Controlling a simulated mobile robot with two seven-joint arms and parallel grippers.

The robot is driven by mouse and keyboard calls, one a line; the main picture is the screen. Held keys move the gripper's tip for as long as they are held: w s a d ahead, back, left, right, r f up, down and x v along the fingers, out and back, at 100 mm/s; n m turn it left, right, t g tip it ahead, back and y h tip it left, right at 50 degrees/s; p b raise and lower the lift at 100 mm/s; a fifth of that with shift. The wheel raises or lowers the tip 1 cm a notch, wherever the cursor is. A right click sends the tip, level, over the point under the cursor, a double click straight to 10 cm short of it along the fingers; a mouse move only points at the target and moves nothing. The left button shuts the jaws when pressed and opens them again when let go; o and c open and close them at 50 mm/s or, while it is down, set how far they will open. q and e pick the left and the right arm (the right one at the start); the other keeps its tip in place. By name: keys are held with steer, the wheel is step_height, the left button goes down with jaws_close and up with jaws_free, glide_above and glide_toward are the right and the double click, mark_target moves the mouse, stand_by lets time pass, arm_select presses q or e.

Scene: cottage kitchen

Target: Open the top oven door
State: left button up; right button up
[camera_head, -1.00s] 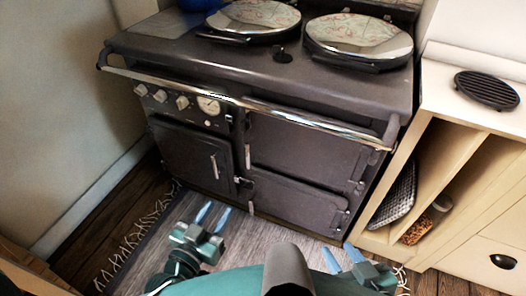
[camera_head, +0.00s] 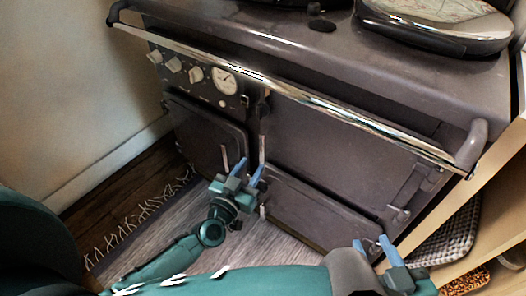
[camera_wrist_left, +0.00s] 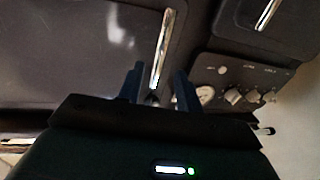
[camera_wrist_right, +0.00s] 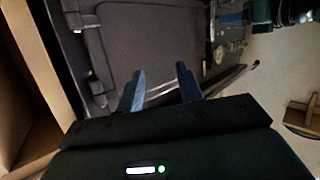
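The top oven door (camera_head: 335,140) is the dark upper right door of the range, and it is shut. Its upright metal handle (camera_head: 263,150) is at the door's left edge. My left gripper (camera_head: 250,168) is open near the lower end of this handle. In the left wrist view the handle (camera_wrist_left: 164,48) stands just ahead of the gap between the two fingers; contact cannot be told. My right gripper (camera_head: 373,243) is open and empty, low in front of the lower right door (camera_head: 315,212). The right wrist view shows its spread fingers (camera_wrist_right: 160,80) with a dark door beyond.
A shiny rail (camera_head: 300,97) runs across the range front above the doors. Knobs and a dial (camera_head: 223,80) are at upper left, above the left door (camera_head: 205,135). A wooden shelf unit (camera_head: 500,205) stands close on the right.

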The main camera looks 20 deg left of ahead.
mark_target(261, 152)
arm_select(q)
steer(key=w, duration=0.2)
steer(key=w+b, duration=0.1)
steer(key=w, duration=0.1)
steer(key=w+d, duration=0.1)
steer(key=w, duration=0.1)
steer(key=shift+w, duration=0.15)
steer(key=shift+w+d, duration=0.15)
steer(key=shift+w, duration=0.5)
arm_select(e)
steer(key=shift+w+a+n+t, duration=0.2)
steer(key=shift+w+n+t, duration=0.1)
steer(key=shift+t, duration=0.4)
arm_select(q)
steer(key=shift+c, duration=0.2)
jaws_close()
